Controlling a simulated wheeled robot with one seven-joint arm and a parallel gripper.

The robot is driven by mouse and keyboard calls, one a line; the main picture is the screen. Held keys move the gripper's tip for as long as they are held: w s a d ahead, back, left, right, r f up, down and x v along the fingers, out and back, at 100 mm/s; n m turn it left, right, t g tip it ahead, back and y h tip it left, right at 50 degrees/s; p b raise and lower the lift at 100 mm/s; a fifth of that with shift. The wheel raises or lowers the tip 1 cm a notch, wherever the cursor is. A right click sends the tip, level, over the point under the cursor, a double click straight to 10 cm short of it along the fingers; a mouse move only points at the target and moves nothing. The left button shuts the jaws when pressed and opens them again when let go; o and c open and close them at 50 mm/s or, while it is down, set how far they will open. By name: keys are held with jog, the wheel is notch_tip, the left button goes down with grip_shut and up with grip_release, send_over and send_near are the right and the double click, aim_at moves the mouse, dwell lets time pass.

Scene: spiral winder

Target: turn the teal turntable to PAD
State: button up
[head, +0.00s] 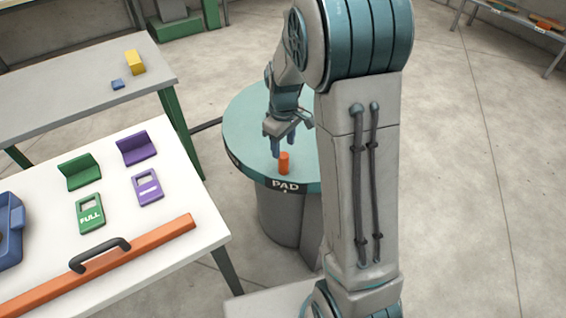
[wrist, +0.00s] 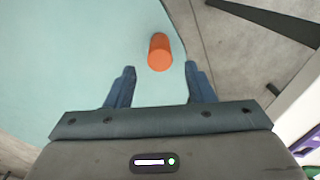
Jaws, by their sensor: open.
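The teal turntable (head: 245,128) is a round disc on a grey pedestal, partly hidden behind my arm. Its dark rim plate reads PAD (head: 286,186) and faces the front, with a small light mark below it. An orange upright peg (head: 284,163) stands on the disc near that label. My gripper (head: 281,145) is over the disc just behind the peg, its blue fingers apart. In the wrist view the peg (wrist: 159,52) lies ahead of the gap between the open fingers (wrist: 160,80), and nothing is between them.
A white table (head: 165,220) at the left holds green and purple brackets and plates, a blue tray (head: 10,230) and an orange bar (head: 150,255) with a black handle. A grey table behind it (head: 60,105) bears a yellow block and a blue block.

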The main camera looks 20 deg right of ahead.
aim_at(284, 162)
notch_tip(284, 162, down, 8)
jog(key=shift+f+b, duration=0.1)
jog(key=shift+b, duration=0.2)
jog(key=shift+c, duration=0.3)
grip_shut()
